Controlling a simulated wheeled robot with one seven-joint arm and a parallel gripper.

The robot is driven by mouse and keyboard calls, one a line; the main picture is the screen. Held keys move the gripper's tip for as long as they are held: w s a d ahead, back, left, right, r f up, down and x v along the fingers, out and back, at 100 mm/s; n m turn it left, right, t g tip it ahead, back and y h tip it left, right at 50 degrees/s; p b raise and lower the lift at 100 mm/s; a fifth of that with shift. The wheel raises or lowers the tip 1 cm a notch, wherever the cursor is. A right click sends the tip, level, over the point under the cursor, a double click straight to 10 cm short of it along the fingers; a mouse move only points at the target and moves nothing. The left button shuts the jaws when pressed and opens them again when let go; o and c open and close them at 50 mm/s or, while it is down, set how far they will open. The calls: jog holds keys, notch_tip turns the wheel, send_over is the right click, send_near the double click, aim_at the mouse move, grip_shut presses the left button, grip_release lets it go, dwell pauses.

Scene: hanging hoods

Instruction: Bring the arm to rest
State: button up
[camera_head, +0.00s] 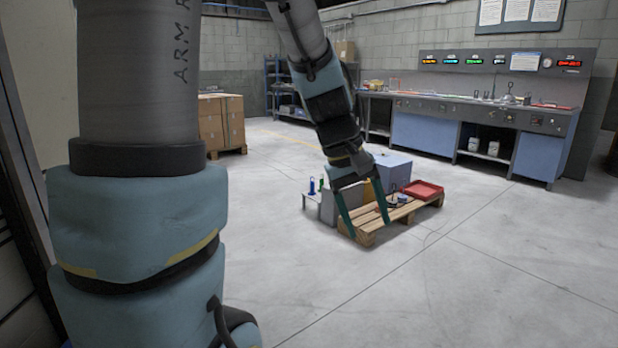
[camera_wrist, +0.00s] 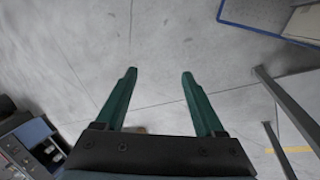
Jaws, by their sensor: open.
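My gripper (camera_head: 368,222) hangs from my arm near the middle of the head view, with its two green fingers spread apart. In the head view the fingers overlap the wooden pallet (camera_head: 364,238), but I cannot tell their distance from it. In the wrist view my gripper (camera_wrist: 158,75) is open, with nothing between the fingertips and bare concrete floor beyond. My arm is bent, with its upper part large at the left of the head view.
The pallet carries a red tray (camera_head: 423,189); a blue-grey box (camera_head: 393,169) stands by it. Cardboard boxes (camera_head: 221,122) stand at the back left. A long workbench (camera_head: 424,127) lines the back wall. The floor (camera_head: 500,270) at the front right is clear.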

jog(key=s+a+f+m+t+y, duration=0.15)
jog(key=a+f, duration=0.25)
jog(key=a, duration=0.6)
jog(key=a+f+m+y, duration=0.15)
jog(key=a+f, duration=0.25)
jog(key=a, duration=0.5)
notch_tip(320, 180, up, 13)
jog(key=p, duration=1.2)
jog(key=shift+w+n+y, duration=0.25)
jog(key=shift+n+y, duration=0.15)
